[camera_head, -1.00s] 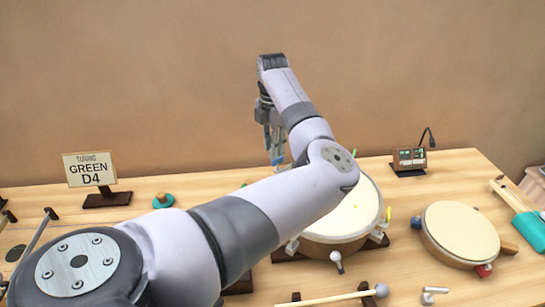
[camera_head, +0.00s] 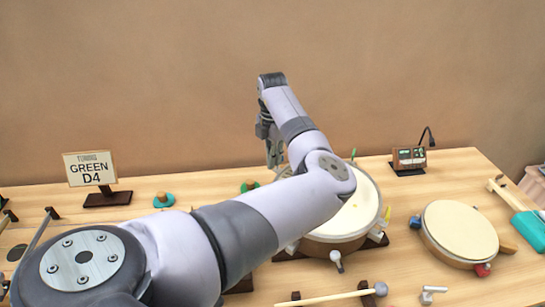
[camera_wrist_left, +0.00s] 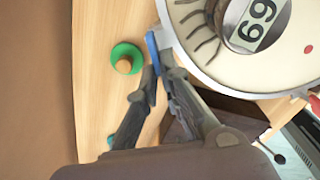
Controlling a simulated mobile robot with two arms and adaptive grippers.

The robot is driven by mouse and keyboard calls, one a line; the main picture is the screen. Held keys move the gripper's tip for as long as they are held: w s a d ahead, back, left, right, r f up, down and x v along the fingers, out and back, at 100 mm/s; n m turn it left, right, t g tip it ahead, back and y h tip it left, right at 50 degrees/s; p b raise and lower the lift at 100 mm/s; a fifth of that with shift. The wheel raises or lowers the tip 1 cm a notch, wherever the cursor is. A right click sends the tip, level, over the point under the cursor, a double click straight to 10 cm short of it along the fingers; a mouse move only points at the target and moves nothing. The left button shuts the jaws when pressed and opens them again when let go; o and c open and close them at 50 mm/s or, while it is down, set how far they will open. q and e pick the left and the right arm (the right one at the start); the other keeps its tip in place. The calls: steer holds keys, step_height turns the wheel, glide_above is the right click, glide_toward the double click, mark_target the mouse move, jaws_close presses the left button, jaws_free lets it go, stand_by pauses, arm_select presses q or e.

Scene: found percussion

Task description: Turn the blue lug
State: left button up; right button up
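The blue lug (camera_wrist_left: 152,46) shows as a blue strip at the rim of a pale drum (camera_wrist_left: 192,55) in the wrist view. My left gripper (camera_wrist_left: 158,68) has its fingertips close together at the lug, with the blue strip between them. In the head view the left gripper (camera_head: 274,160) points down at the far left edge of the drum (camera_head: 352,218), partly behind my forearm. The blue lug is hidden there. Other lugs, including a white one (camera_head: 336,257), sit around the drum. My right gripper is not in view.
A green disc with a wooden knob (camera_wrist_left: 126,60) lies beside the drum. A second drum (camera_head: 460,230) stands right. A "GREEN D4" sign (camera_head: 91,171) stands left; a small device (camera_head: 409,158) is at the back. A mallet (camera_head: 335,297) lies in front.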

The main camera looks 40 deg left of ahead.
arm_select(q)
jaws_close()
steer(key=shift+a+r+m+p, duration=0.1)
steer(key=shift+r+m+p, duration=0.1)
steer(key=shift+m+p, duration=0.65)
steer(key=w+m+p, duration=0.1)
steer(key=m+p, duration=0.5)
steer(key=m, duration=0.4)
steer(key=w+m+p, duration=0.1)
steer(key=m+p, duration=0.5)
steer(key=m, duration=0.4)
steer(key=w+m+p, duration=0.2)
steer(key=m+p, duration=0.4)
steer(key=m, duration=0.4)
steer(key=shift+f, duration=0.2)
steer(key=shift+m, duration=0.35)
